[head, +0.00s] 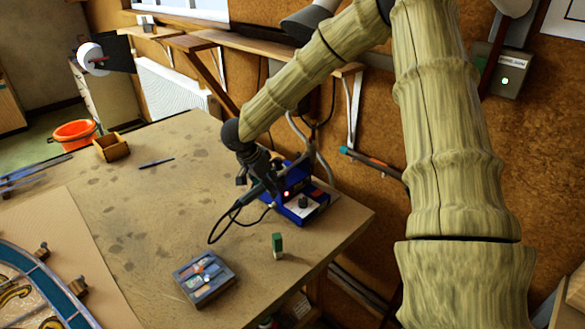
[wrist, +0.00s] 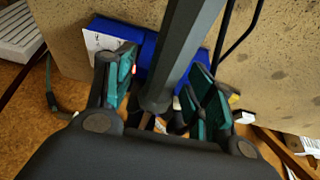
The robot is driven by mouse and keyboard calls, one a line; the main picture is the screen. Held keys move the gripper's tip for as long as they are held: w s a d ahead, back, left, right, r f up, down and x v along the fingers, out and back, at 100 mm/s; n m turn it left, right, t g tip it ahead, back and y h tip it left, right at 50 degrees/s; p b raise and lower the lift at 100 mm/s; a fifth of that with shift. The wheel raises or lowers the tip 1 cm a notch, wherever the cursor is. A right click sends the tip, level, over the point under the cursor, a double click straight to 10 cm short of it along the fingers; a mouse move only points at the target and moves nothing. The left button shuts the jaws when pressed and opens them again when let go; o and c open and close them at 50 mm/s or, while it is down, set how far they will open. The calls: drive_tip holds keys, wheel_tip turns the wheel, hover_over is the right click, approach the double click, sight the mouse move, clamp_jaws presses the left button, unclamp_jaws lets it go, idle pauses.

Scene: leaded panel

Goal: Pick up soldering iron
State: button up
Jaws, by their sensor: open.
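The soldering iron is a dark rod-like handle (wrist: 182,45) in the wrist view, running from the top edge down between my fingers. In the head view its handle (head: 248,196) shows beside my gripper, with a black cable looping onto the table. My gripper (wrist: 160,88) is open, with a teal-padded finger on each side of the iron and gaps visible near the pads. In the head view my gripper (head: 268,180) is over the blue soldering station (head: 302,206). The station also shows behind the iron in the wrist view (wrist: 112,30). The iron's tip is hidden.
A grey tray of small parts (head: 204,278) and a green-topped block (head: 277,246) stand on the workbench (head: 150,215) in front of the station. A leaded panel (head: 38,285) lies at left. The wall is close behind the station. The bench middle is mostly clear.

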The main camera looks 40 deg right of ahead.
drive_tip(key=shift+w, duration=0.1)
drive_tip(key=c, duration=1)
drive_tip(key=shift+c, duration=0.9)
